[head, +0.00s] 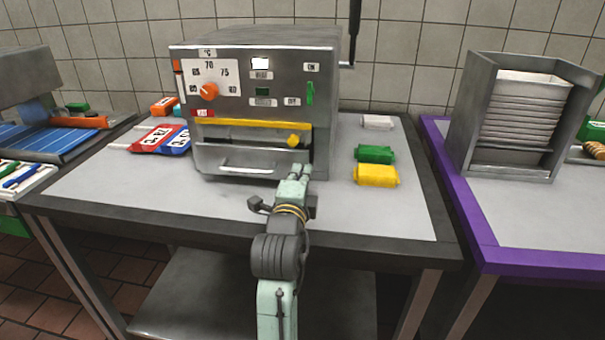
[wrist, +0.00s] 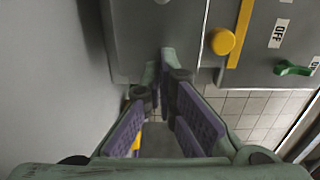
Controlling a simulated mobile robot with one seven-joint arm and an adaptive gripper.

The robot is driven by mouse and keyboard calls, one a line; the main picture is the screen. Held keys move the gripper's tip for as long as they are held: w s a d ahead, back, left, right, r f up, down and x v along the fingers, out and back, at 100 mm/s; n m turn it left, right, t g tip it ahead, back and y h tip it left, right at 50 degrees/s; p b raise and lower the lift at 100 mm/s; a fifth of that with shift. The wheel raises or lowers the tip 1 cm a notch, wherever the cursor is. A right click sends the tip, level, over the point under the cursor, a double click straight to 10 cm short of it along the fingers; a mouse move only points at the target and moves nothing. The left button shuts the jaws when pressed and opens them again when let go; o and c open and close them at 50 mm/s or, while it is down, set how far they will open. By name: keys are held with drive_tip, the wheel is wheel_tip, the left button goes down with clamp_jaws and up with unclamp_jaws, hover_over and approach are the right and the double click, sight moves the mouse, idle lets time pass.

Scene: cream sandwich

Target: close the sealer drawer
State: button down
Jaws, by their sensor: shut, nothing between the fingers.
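The sealer (head: 330,75) is a grey metal box on the middle table, with a dial and switches on its front. Its drawer (head: 215,160), with a bar handle (head: 248,167), is low on the front below a dark gap. Its exact opening depth is hard to tell. My gripper (head: 296,172) is shut and empty at the right end of the drawer front, right of the handle. In the wrist view my gripper (wrist: 164,80) points at a grey metal panel, and its tips overlap the panel's edge. I cannot tell whether they touch it. A yellow knob (wrist: 221,41) is close by.
White (head: 377,122), green (head: 375,154) and yellow (head: 376,175) packets lie on the table right of the sealer. Red and blue labelled packs (head: 160,139) lie left of it. A metal rack (head: 520,110) stands on the purple-edged table at right. The table's front is clear.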

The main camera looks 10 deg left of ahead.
sight(305, 162)
drive_tip(key=w, duration=0.4)
drive_tip(key=shift+w+d+b, duration=0.1)
drive_tip(key=shift+w+b, duration=0.15)
drive_tip(key=shift+b, duration=0.1)
drive_tip(key=shift+r, duration=0.1)
drive_tip(key=shift+r, duration=0.1)
drive_tip(key=shift+d, duration=0.1)
